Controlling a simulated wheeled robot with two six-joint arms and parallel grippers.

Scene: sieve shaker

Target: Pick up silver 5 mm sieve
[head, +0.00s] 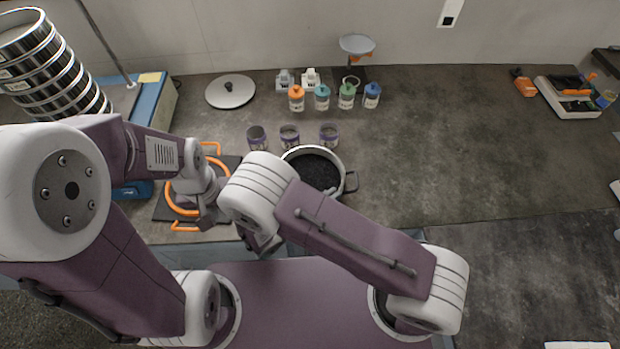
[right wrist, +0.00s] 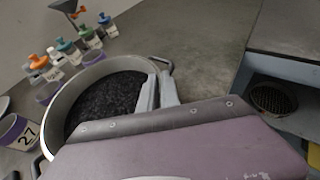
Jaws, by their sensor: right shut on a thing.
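Several silver sieves (head: 47,75) stand stacked at the far left in the head view; I cannot read a 5 mm mark on any. A silver two-handled pot (head: 340,160) holding dark granules stands on the counter, and it fills the left of the right wrist view (right wrist: 58,108). My right gripper (right wrist: 158,85) is shut on the pot's near wall, one finger inside the rim and one outside. In the head view my right arm mostly hides this grip. My left gripper (head: 207,212) is over an orange-handled item (head: 185,227); its fingers are unclear.
Small purple-banded jars (head: 290,137) stand just behind the pot. Colour-capped bottles (head: 322,97) and a silver lid (head: 230,91) are farther back. A dark round mesh item (right wrist: 272,98) lies below the counter edge at right. The counter right of the pot is clear.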

